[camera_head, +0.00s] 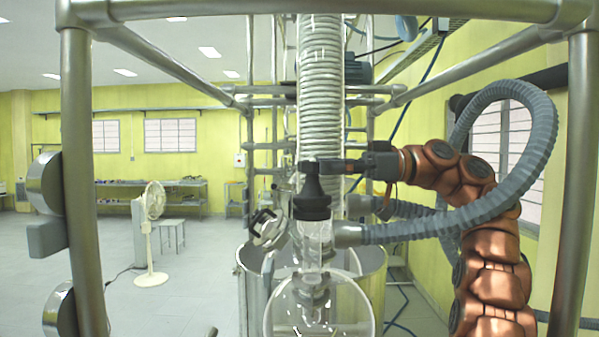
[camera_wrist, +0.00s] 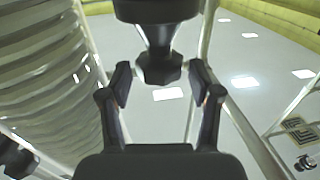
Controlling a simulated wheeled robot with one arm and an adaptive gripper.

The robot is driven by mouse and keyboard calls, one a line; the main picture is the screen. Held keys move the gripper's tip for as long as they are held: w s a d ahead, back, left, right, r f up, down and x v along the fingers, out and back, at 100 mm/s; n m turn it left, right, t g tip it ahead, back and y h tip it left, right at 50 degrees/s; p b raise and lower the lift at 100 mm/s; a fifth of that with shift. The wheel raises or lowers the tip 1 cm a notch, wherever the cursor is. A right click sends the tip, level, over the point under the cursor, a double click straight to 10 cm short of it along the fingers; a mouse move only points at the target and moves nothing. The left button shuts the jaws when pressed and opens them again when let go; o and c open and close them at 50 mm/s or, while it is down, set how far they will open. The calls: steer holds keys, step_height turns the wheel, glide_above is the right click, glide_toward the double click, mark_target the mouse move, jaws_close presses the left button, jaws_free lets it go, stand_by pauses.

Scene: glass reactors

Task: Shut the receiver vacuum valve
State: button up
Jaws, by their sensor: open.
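A black valve (camera_head: 312,206) with a flared lower body and narrower neck sits on the glass tube above the round glass flask (camera_head: 318,308) in the head view. I take it as the receiver vacuum valve. My gripper (camera_head: 328,166) reaches in from the right at the level of the valve's top. In the wrist view the black valve's faceted knob (camera_wrist: 158,70) lies between the two fingers of my gripper (camera_wrist: 162,80). The fingers are open, with a visible gap on each side of the knob. The head view does not show clearly where both fingertips lie.
A white ribbed column (camera_head: 321,70) stands directly behind the valve. A grey corrugated hose (camera_head: 440,227) loops around my arm and joins the glass at the right. Metal frame posts (camera_head: 82,180) flank the setup. A white fan (camera_head: 152,230) stands far left on open floor.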

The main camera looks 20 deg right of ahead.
mark_target(308, 167)
steer(key=a, duration=0.1)
steer(key=a+b, duration=0.1)
steer(key=a, duration=0.1)
steer(key=shift+w+a+f+b, duration=0.1)
steer(key=shift+w+a+b, duration=0.2)
steer(key=shift+w+a, duration=0.1)
steer(key=shift+a, duration=0.7)
steer(key=shift+c, duration=0.4)
steer(key=c, duration=0.9)
steer(key=shift+c, duration=0.2)
